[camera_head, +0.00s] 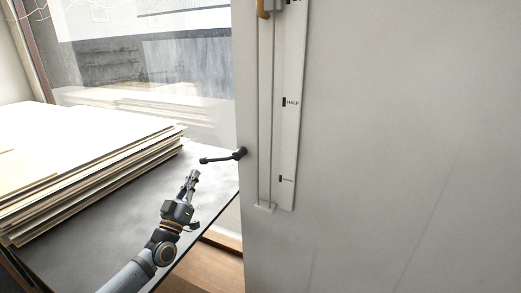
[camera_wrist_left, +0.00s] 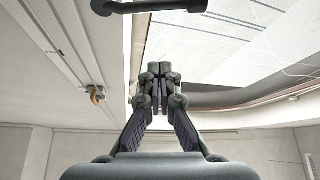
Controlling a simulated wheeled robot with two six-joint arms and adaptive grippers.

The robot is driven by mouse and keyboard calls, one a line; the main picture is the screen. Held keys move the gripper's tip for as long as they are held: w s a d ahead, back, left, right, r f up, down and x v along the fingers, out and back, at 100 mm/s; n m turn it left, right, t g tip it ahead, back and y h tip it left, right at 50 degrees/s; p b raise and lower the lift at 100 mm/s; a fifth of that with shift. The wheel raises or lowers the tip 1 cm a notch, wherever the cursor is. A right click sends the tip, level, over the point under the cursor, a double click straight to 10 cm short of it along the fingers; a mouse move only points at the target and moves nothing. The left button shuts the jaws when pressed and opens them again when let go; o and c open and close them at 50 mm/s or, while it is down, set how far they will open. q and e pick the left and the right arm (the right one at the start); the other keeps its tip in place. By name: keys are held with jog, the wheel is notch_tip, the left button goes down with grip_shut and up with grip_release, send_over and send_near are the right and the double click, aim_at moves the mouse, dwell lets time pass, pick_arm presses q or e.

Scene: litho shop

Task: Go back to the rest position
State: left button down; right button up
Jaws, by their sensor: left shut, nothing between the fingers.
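My left gripper (camera_head: 192,175) is in the head view, its arm coming in from the lower left, over the dark table. Its fingers are shut with nothing between them. In the left wrist view the gripper (camera_wrist_left: 160,88) points away from the camera, its fingertips together. A black lever handle (camera_head: 222,157) sticks out to the left from the edge of a pale grey panel (camera_head: 380,150), just above and right of the fingertips and apart from them in the head view. A dark handle bar also crosses the top of the left wrist view (camera_wrist_left: 150,6). My right gripper is not in view.
A stack of pale boards (camera_head: 90,170) covers much of the dark table (camera_head: 110,250) on the left. A scale strip (camera_head: 291,110) marked HALF and a vertical rail with an orange-brown knob (camera_head: 263,8) are on the panel. A window is behind. Wooden floor shows below the table.

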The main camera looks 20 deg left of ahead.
pick_arm(q)
jog(key=s+d+f+m+g+h, duration=0.3)
jog(key=d+f+m+g+h, duration=0.4)
jog(key=d+f, duration=0.85)
jog(key=s+d+f+g+y, duration=0.2)
jog(key=s+d+f+g, duration=0.3)
jog(key=s+f+g, duration=0.15)
jog(key=s+a+f+n+g+y, duration=0.1)
jog(key=s+a+f+g+y, duration=0.15)
jog(key=s, duration=0.65)
jog(key=s+a+f+n+g+y, duration=0.1)
jog(key=s+f+g+y, duration=0.2)
jog(key=s, duration=0.5)
notch_tip(320, 180, down, 26)
jog(key=s+a+f+g+h+b, duration=0.1)
jog(key=a+g+b, duration=0.2)
jog(key=s+a+f+b, duration=0.1)
jog(key=s+f+b, duration=0.1)
jog(key=s+f, duration=1.8)
jog(key=shift+f+n+g, duration=0.3)
jog(key=shift+f+g, duration=0.1)
jog(key=shift+f, duration=0.2)
